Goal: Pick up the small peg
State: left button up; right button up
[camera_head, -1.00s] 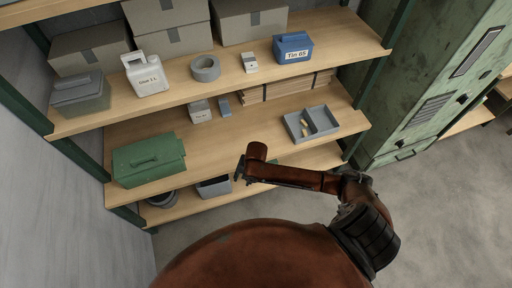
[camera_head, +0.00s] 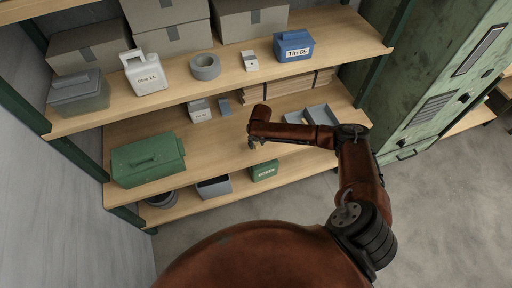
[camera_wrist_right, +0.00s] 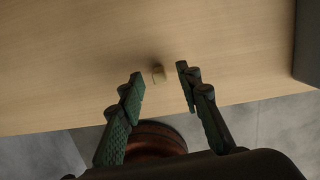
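The small peg (camera_wrist_right: 158,74) is a short, pale tan piece on the bare wooden shelf board in the right wrist view. My right gripper (camera_wrist_right: 160,82) is open, with its two green fingers apart on either side of the peg's position in that view and nothing held between them. I cannot tell the gap between fingertips and peg. In the head view my right gripper (camera_head: 252,143) hangs over the front of the middle shelf. I cannot make out the peg there. My left gripper is not in view.
A grey divided tray (camera_head: 322,111) is partly hidden behind my right arm. A green case (camera_head: 148,160) stands left on the same shelf (camera_head: 220,155). A green box (camera_head: 264,171) and a dark bin (camera_head: 214,187) stand below.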

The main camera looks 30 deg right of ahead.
jog(key=shift+w+f, duration=0.2)
jog(key=shift+f, duration=0.85)
jog(key=c, duration=0.8)
jog(key=shift+o, duration=0.2)
jog(key=shift+r, duration=0.15)
jog(key=shift+r, duration=0.65)
jog(key=s+a+r+p, duration=0.4)
jog(key=s+a+r, duration=0.2)
jog(key=s+r, duration=0.5)
jog(key=shift+s+a+r, duration=0.25)
jog(key=shift+s+a, duration=0.1)
jog(key=shift+s, duration=0.35)
